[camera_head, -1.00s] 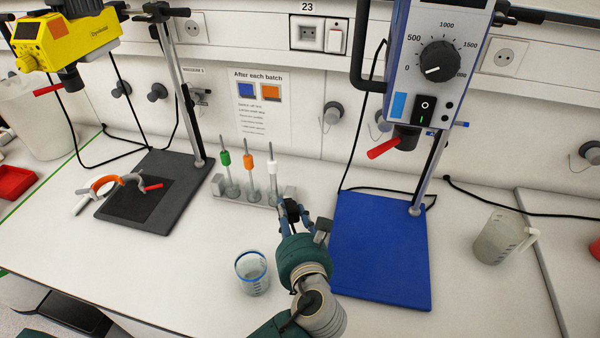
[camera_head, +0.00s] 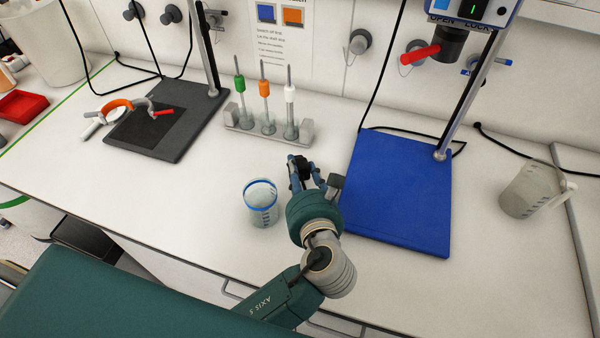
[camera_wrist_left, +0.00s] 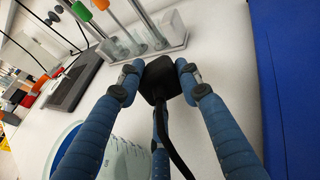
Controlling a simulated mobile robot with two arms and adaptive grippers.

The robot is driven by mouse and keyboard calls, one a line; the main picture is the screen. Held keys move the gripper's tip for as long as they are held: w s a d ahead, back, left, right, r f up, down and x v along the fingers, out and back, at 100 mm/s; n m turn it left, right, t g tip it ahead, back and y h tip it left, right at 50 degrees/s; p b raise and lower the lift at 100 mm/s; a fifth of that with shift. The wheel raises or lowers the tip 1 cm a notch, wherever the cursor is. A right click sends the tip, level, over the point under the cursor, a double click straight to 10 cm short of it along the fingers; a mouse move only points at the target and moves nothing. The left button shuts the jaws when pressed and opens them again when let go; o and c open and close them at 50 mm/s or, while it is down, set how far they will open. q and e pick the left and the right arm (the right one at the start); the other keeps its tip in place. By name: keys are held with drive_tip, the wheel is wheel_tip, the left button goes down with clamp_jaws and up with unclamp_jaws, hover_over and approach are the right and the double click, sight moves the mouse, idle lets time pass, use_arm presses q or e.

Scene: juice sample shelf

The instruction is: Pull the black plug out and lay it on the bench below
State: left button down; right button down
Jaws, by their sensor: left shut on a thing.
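The black plug (camera_wrist_left: 160,80) is in the left wrist view, between the blue fingers of my left gripper (camera_wrist_left: 157,72), with a black cable running down from it. My left gripper (camera_head: 308,172) is shut on the plug. In the head view the black plug (camera_head: 299,168) shows small between the fingers, low over the white bench (camera_head: 400,275), right of the blue-rimmed beaker and left of the blue base plate. I cannot tell whether the plug touches the bench. My right gripper is not in view.
A blue-rimmed beaker (camera_head: 262,205) stands just left of my gripper. A rack (camera_head: 245,123) with green, orange and white-topped rods stands behind. The blue stirrer base (camera_head: 400,195) is to the right, with a jug (camera_head: 525,190) beyond. Bare bench lies between rack and gripper.

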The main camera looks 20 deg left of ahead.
use_arm(q)
drive_tip(key=shift+f, duration=0.1)
drive_tip(key=c, duration=1.1)
unclamp_jaws()
drive_tip(key=shift+s+d, duration=0.1)
drive_tip(key=shift+s+d, duration=0.15)
drive_tip(key=shift+s, duration=0.1)
drive_tip(key=v, duration=1.1)
drive_tip(key=shift+s, duration=0.1)
